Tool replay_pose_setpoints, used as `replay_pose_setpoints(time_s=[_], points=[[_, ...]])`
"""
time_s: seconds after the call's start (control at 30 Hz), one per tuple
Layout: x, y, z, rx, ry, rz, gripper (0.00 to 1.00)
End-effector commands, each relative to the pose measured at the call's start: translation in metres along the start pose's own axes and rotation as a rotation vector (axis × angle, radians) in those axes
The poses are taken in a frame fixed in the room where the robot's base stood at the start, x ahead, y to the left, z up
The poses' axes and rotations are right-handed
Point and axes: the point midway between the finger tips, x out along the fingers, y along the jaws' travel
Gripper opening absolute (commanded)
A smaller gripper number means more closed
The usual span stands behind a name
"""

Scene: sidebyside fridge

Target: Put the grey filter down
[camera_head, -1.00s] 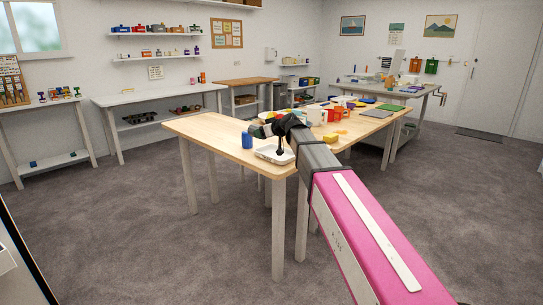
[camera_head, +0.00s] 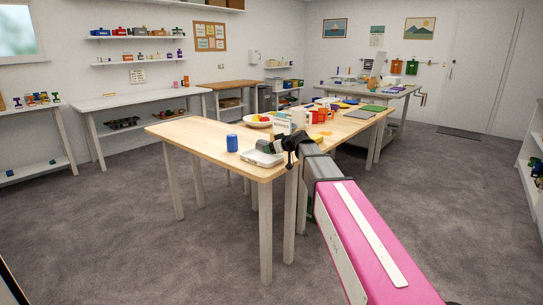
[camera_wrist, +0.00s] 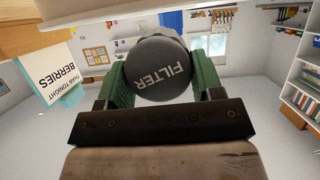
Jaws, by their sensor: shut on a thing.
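The grey filter (camera_wrist: 160,70), a round dark grey piece with "FILTER" on its end, sits between the green fingers of my gripper (camera_wrist: 162,82) in the wrist view. My gripper is shut on it. In the head view my gripper (camera_head: 272,146) is low over the near end of the wooden table (camera_head: 205,140), beside and above a white tray (camera_head: 262,160). The filter (camera_head: 265,144) shows there as a small dark shape at the tray's back edge. I cannot tell whether it touches the tray.
A blue can (camera_head: 232,143) stands left of the tray. A bowl of fruit (camera_head: 258,121) and a small sign (camera_head: 281,123), reading "BERRIES" in the wrist view (camera_wrist: 50,78), stand behind. Mugs and other items crowd the table's far part. The left table end is clear.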

Motion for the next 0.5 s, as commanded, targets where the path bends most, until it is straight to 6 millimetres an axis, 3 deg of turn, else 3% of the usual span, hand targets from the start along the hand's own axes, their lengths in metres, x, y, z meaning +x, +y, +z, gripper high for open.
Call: replay_pose_setpoints(time_s=[0.3,0.5], points=[[0.014,-0.002,0.033,0.001,0.000,0.000,0.26],[0.014,-0.002,0.033,0.000,0.000,0.001,0.26]])
